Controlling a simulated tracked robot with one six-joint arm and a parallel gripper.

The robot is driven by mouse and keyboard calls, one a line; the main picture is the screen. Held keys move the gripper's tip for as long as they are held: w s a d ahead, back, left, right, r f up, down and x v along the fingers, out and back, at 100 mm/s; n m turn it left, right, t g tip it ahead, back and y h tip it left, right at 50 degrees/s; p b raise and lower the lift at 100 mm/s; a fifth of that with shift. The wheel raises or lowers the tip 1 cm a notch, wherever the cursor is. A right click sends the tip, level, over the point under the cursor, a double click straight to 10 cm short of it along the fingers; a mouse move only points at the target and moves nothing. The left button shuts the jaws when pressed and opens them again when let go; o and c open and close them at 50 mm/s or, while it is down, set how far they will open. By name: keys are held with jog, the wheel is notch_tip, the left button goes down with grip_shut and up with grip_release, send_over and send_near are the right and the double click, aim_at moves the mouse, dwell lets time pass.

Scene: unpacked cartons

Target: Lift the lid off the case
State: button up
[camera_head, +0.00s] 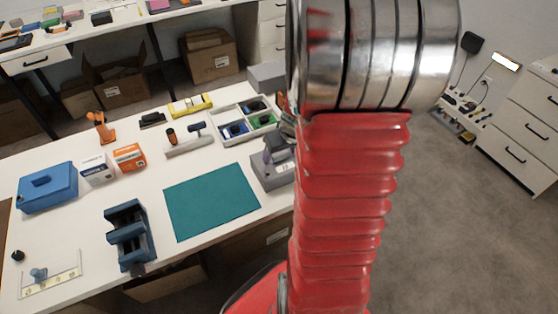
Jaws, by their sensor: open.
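A blue case (47,192) stands on the white table at the left. Its lid (45,182) lies on top, with a small raised handle in the middle. The lid looks closed on the case, and nothing is touching it. My red arm with its silver joint rises through the middle right of the view, well to the right of the case. My gripper is not in view.
White and orange boxes (129,157) stand right of the case. A dark blue holder (130,236) stands in front of it to the right. The teal mat (211,201) is bare. A divided tray (219,119) with several items stands farther back.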

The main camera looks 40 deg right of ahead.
aim_at(281, 161)
jog(key=shift+c, duration=0.3)
jog(key=c, duration=1.2)
jog(key=shift+o, duration=0.2)
notch_tip(281, 161, up, 10)
